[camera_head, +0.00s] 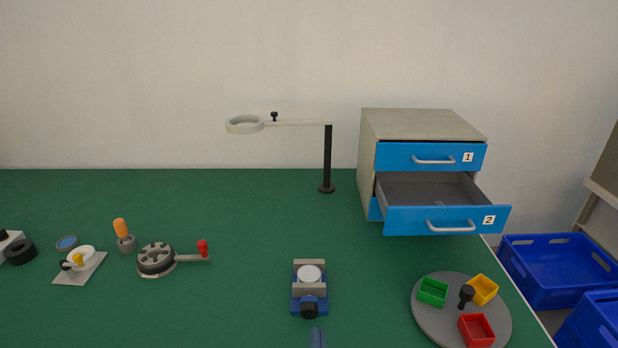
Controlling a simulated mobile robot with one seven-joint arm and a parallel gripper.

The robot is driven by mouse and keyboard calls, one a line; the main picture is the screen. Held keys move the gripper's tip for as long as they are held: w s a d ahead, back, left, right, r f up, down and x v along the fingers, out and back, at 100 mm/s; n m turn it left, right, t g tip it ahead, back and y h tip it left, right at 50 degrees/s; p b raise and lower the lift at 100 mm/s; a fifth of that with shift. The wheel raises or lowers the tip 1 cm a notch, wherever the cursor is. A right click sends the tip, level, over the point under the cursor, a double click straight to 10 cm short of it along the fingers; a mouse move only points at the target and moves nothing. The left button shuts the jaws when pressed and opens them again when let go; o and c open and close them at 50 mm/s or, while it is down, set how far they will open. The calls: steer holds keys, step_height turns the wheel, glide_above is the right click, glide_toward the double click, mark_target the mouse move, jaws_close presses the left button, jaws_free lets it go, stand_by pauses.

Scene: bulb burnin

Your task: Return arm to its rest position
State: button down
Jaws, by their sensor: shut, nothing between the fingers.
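Only a small blue-grey tip at the bottom edge, right of centre, appears to be my gripper (318,338). It looks narrow and closed, with nothing seen held in it. The rest of my arm is out of view below the frame. The tip shows just below a small blue and grey vise (310,289), which has a white round piece in its top and a black knob in front. I see a gap of green table between the tip and the knob.
On the green table (220,215) stand a ring lamp (327,160), a drawer cabinet (410,123) with drawer 2 (447,220) open, and a grey turntable (440,322) with coloured bins. A red-handled crank device (157,260) and small parts lie left. Blue crates (555,270) are at right.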

steer(key=shift+s+r, duration=0.1)
steer(key=shift+s, duration=0.15)
